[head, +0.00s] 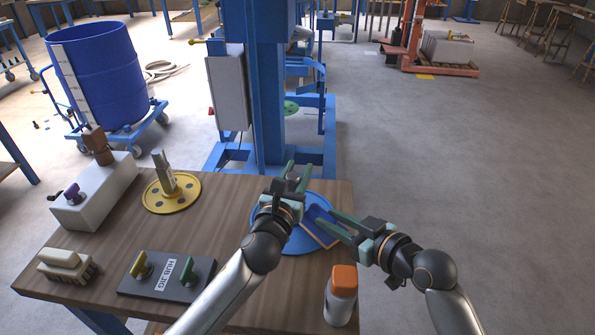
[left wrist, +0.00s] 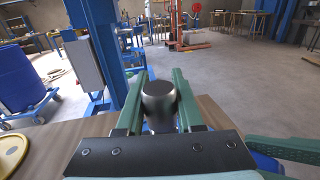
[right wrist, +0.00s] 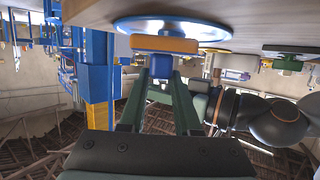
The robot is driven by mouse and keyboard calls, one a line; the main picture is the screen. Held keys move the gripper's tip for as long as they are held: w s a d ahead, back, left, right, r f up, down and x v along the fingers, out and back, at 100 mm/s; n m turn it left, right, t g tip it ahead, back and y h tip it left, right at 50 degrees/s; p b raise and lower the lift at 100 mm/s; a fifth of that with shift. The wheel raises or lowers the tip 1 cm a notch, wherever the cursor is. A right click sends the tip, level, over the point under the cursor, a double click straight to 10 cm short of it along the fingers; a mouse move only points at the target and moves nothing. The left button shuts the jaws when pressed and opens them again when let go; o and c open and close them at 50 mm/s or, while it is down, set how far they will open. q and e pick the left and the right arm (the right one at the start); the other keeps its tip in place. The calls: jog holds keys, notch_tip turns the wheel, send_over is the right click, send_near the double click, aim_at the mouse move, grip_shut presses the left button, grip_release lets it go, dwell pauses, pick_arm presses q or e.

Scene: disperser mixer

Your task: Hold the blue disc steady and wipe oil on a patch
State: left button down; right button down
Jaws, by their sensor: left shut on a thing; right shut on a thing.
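The blue disc (head: 300,243) lies flat near the table's right edge, partly hidden by my arms. It also shows in the right wrist view (right wrist: 205,30). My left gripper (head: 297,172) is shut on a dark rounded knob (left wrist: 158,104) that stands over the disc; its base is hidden. My right gripper (head: 329,224) is shut on a blue pad with an orange layer (head: 320,228). The pad is tilted over the disc's right side. In the right wrist view the orange layer (right wrist: 164,44) faces the disc; I cannot tell whether they touch. No oil patch is discernible.
A white bottle with an orange cap (head: 341,295) stands at the front right. A yellow disc (head: 172,192), a hub jig plate (head: 170,275), a brush (head: 68,263) and a white box (head: 95,193) sit to the left. The blue mixer column (head: 268,90) rises behind the table.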

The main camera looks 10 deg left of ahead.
dwell(0.8)
pick_arm(q)
jog(key=c, duration=1.2)
grip_release()
grip_shut()
